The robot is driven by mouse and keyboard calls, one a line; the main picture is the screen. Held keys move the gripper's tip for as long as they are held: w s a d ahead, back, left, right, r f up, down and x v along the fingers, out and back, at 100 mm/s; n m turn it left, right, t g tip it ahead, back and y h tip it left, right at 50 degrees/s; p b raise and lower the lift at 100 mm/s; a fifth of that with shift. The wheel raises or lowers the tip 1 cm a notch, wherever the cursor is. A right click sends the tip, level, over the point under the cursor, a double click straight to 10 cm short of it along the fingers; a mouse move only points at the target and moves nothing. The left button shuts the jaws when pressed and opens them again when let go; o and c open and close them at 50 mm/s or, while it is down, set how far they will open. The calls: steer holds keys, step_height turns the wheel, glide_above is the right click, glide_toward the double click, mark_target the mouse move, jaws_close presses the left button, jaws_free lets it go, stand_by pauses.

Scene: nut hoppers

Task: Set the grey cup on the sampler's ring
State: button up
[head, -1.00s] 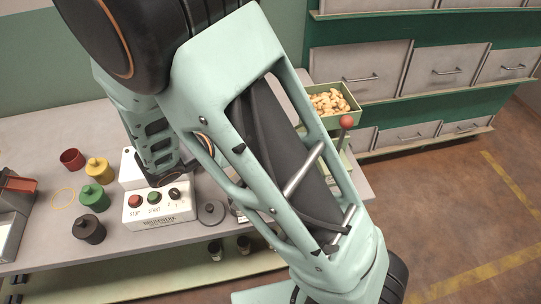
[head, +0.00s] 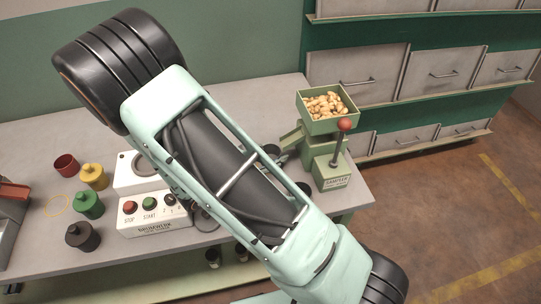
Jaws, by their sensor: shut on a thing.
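The sampler (head: 333,172) stands at the right end of the table, a green machine with a red-knobbed lever and a hopper (head: 328,108) of nuts. Its chute (head: 291,136) points left. My arm crosses the middle of the view and covers the ground below the chute, so I cannot see the ring clearly. A small dark part, apparently of my gripper (head: 273,152), shows past the arm's edge, just left of the sampler. The gripper is shut; the grey cup in it is hidden behind the arm, and I cannot tell its height or tilt.
A white control box (head: 153,215) with STOP and START buttons stands mid-table. Left of it are a red cup (head: 66,165) and yellow (head: 94,177), green (head: 88,204) and black (head: 82,236) pots. Drawers (head: 447,72) line the wall at the right. The table's back is clear.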

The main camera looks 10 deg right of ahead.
steer(key=shift+a+f, duration=0.15)
steer(key=shift+f, duration=0.2)
steer(key=shift+f, duration=0.15)
steer(key=o, duration=0.9)
steer(key=shift+o, duration=0.2)
steer(key=shift+s+a+r, duration=0.1)
steer(key=shift+r, duration=0.15)
steer(key=v, duration=1.2)
steer(key=shift+f, duration=0.15)
